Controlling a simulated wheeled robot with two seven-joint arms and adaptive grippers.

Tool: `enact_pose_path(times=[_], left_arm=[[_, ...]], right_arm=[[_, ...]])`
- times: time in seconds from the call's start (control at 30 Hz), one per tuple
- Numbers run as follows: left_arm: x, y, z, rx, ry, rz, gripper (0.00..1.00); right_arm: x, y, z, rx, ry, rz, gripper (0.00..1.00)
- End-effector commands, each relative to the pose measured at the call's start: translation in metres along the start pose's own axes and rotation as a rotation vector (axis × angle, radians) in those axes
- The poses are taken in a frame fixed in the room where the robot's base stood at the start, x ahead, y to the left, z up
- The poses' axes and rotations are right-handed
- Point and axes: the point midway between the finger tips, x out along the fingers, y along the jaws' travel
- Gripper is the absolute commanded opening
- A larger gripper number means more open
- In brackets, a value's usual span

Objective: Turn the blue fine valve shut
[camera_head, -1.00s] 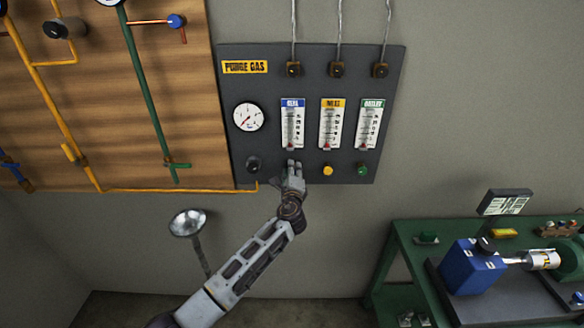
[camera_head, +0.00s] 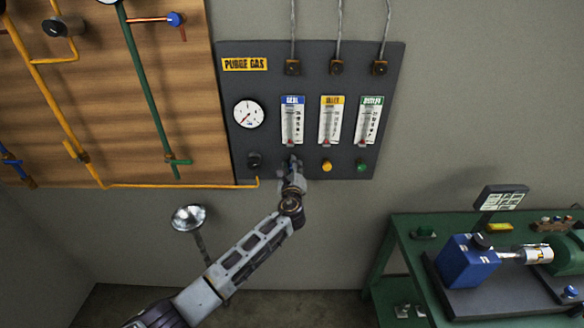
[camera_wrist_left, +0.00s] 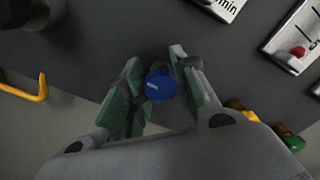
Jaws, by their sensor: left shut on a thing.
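The blue fine valve knob (camera_wrist_left: 160,84) sits on the grey purge gas panel (camera_head: 245,90), below the flowmeter with the blue label (camera_head: 292,122). My left gripper (camera_head: 292,163) reaches the panel from below and mostly hides the knob in the head view. In the left wrist view, its green-padded fingers (camera_wrist_left: 158,88) are shut on the knob, one on each side. A light mark shows on the knob's face. The flowmeter's red float sits near the bottom of its scale. My right gripper is in neither current view.
A yellow knob (camera_head: 327,166) and a green knob (camera_head: 361,168) stand close to the right of my left gripper. A black knob (camera_head: 254,161) and a yellow pipe (camera_head: 215,188) lie to its left. A green bench (camera_head: 408,228) stands at the lower right.

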Motion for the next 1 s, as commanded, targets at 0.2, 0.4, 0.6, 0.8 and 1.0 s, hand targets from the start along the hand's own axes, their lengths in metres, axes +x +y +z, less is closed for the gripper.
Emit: enact_pose_path(times=[0.2, 0.4, 0.6, 0.8, 1.0], left_arm=[[-0.001, 0.002, -0.002, 0.001, 0.003, 0.002, 0.45], [0.000, 0.001, -0.001, 0.000, 0.001, 0.001, 0.51], [-0.001, 0.001, -0.001, -0.001, 0.001, 0.001, 0.51], [-0.005, 0.001, -0.001, -0.001, 0.001, 0.000, 0.51], [-0.018, 0.001, -0.001, -0.001, 0.001, 0.001, 0.51]], right_arm=[[0.000, 0.000, 0.000, 0.001, 0.000, 0.000, 0.40], [0.000, -0.001, 0.000, 0.001, 0.000, -0.001, 0.40], [0.000, -0.004, -0.001, 0.002, 0.002, -0.004, 0.40], [0.000, -0.003, -0.001, 0.001, 0.001, -0.003, 0.40], [0.000, -0.003, -0.001, 0.001, 0.001, -0.003, 0.40]])
